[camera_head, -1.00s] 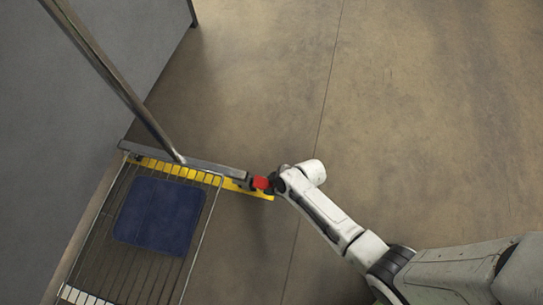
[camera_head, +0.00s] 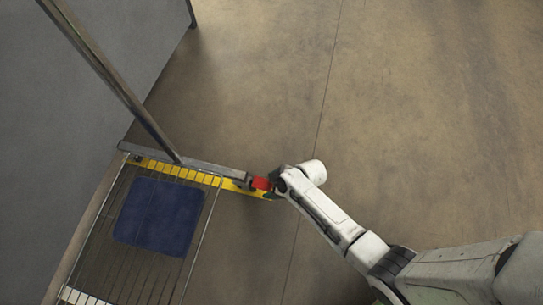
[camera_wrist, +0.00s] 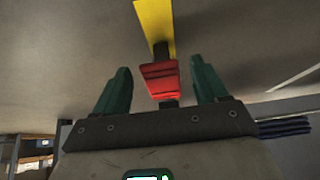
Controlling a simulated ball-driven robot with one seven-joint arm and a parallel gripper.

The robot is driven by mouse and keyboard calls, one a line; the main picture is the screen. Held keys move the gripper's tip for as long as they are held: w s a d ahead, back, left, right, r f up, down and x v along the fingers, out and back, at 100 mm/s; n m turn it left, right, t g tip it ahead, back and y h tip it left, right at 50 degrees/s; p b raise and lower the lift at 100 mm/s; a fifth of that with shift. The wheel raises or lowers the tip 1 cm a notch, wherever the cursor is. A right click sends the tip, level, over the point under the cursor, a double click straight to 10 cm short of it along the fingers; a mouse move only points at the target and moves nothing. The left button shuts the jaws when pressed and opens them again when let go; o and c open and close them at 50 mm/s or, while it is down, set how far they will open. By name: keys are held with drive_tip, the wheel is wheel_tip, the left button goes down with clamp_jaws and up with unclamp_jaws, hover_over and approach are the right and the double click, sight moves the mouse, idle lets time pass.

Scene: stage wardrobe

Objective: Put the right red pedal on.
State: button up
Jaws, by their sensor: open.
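The red pedal (camera_head: 261,183) sits at the right end of the metal bar at the foot of the rack. In the wrist view the red pedal (camera_wrist: 160,80) lies between the two green fingers of my gripper (camera_wrist: 160,88), with a gap on each side. My gripper (camera_head: 272,184) is open and close up against the pedal in the head view, where its fingers are hard to make out. I cannot tell from the pedal's tilt whether it is on or off.
The metal bar (camera_head: 205,165) runs left from the pedal to an upright post (camera_head: 120,90). A yellow strip (camera_head: 170,169) lies beneath it. A wire shelf (camera_head: 193,262) with a folded blue cloth (camera_head: 158,216) is at the lower left. The floor (camera_head: 420,110) to the right is clear.

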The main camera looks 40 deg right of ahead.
drive_tip(key=p+v, duration=0.5)
drive_tip(key=v, duration=0.5)
drive_tip(key=shift+r, duration=0.15)
drive_tip(key=s+d+r+m+g+h, duration=0.2)
drive_tip(key=s+r+m, duration=0.3)
drive_tip(key=r, duration=0.6)
drive_tip(key=s+d+r+m+g+h, duration=0.2)
drive_tip(key=s+r+m, duration=0.1)
drive_tip(key=s+r, duration=0.55)
wheel_tip(320, 180, up, 35)
drive_tip(key=w+p, duration=0.2)
drive_tip(key=p, duration=3.2)
drive_tip(key=shift+w+a, duration=0.1)
